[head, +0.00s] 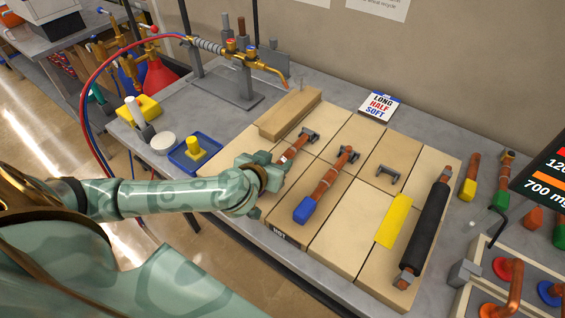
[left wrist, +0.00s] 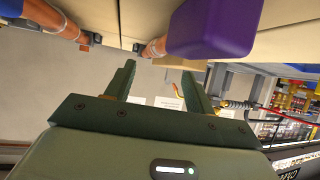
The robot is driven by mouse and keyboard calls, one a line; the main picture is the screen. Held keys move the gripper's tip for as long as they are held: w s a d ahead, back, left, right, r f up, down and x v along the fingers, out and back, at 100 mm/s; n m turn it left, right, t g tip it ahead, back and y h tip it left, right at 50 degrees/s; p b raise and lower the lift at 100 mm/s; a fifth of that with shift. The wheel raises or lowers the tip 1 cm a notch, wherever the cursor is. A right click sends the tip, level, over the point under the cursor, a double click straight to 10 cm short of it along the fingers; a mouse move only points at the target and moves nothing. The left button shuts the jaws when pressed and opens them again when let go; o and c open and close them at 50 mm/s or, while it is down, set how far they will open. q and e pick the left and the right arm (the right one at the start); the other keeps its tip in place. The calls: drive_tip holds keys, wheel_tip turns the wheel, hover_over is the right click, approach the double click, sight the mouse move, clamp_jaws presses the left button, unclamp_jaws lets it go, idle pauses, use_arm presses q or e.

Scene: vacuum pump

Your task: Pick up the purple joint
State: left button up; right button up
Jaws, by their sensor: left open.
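The purple joint (left wrist: 210,28) shows large at the top of the left wrist view, a purple block on the end of a copper pipe. In the head view its purple part is hidden behind my left gripper; the copper pipe (head: 292,150) shows beyond it, lying on the wooden board. My left gripper (head: 268,172) is over the left part of the board, at the near end of that pipe. In the left wrist view its two fingers (left wrist: 158,88) are apart with nothing held between them. The purple block is apart from the finger tips in that picture. My right gripper is not in view.
A copper pipe with a blue end (head: 305,208) lies just right on the board. A yellow strip (head: 394,220) and a black-sleeved pipe (head: 428,230) lie farther right. A blue tray (head: 180,160) stands left of the board. A torch stand (head: 225,92) with hoses is behind.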

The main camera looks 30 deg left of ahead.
sight(285, 155)
use_arm(q)
drive_tip(key=x, duration=0.2)
drive_tip(key=b+x, duration=0.1)
drive_tip(key=x, duration=0.1)
drive_tip(key=shift+d+f, duration=0.25)
drive_tip(key=shift+f, duration=0.05)
drive_tip(key=shift+w+f+b, duration=0.15)
drive_tip(key=shift+w+b, duration=0.15)
drive_tip(key=shift+w, duration=0.05)
drive_tip(key=shift+s, duration=0.1)
drive_tip(key=shift+c, duration=0.9)
clamp_jaws()
drive_tip(key=shift+r, duration=0.2)
